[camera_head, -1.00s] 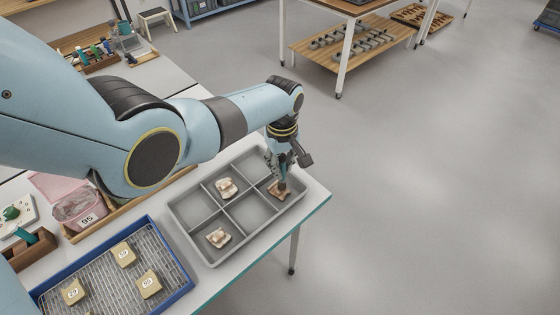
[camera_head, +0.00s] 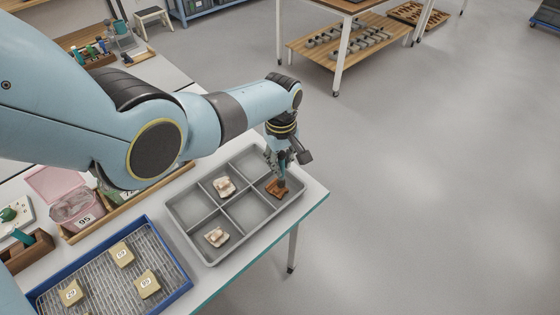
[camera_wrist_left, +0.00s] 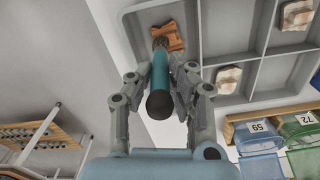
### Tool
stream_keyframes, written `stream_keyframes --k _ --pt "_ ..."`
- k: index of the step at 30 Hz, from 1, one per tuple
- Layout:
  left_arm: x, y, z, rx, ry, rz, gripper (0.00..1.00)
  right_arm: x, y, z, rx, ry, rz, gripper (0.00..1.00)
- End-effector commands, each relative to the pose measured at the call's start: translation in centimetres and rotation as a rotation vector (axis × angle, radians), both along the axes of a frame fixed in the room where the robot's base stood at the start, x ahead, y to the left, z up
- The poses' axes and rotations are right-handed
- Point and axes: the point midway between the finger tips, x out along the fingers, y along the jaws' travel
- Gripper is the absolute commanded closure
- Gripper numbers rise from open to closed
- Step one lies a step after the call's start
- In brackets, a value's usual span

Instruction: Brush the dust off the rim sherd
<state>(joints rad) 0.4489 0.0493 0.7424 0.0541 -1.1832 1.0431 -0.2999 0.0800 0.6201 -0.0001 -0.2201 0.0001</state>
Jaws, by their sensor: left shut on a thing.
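My left gripper (camera_head: 278,160) is shut on a brush with a teal handle (camera_wrist_left: 161,72). The handle's dark end faces the wrist camera. The brush (camera_head: 282,182) points down, its tip at the orange-brown sherd (camera_head: 273,191), which I take to be the rim sherd. This sherd lies in the far right compartment of the grey divided tray (camera_head: 229,202). The sherd (camera_wrist_left: 176,40) also shows in the wrist view, partly hidden behind the brush. Whether the bristles press on it is too small to tell. My right gripper is not in view.
Two pale sherds, one farther back (camera_head: 224,186) and one nearer (camera_head: 217,236), lie in other compartments. A blue-rimmed tray (camera_head: 183,270) with several numbered tan blocks stands at the near left. A pink tub (camera_head: 76,206) is behind it. Open floor lies right of the table.

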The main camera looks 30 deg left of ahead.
Motion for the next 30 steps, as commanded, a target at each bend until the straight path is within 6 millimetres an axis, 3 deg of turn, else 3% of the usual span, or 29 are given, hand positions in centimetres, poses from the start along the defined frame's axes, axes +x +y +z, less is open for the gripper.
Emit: stream_keyframes --k 8,19,30 --pt "0.0 0.0 2.7 0.000 0.001 0.000 1.00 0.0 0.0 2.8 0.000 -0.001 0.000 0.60" --pt "0.0 0.0 5.8 0.001 0.000 0.000 1.00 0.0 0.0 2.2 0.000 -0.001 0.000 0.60" --pt "0.0 0.0 6.1 0.000 0.001 0.000 1.00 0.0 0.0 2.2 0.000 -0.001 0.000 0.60"
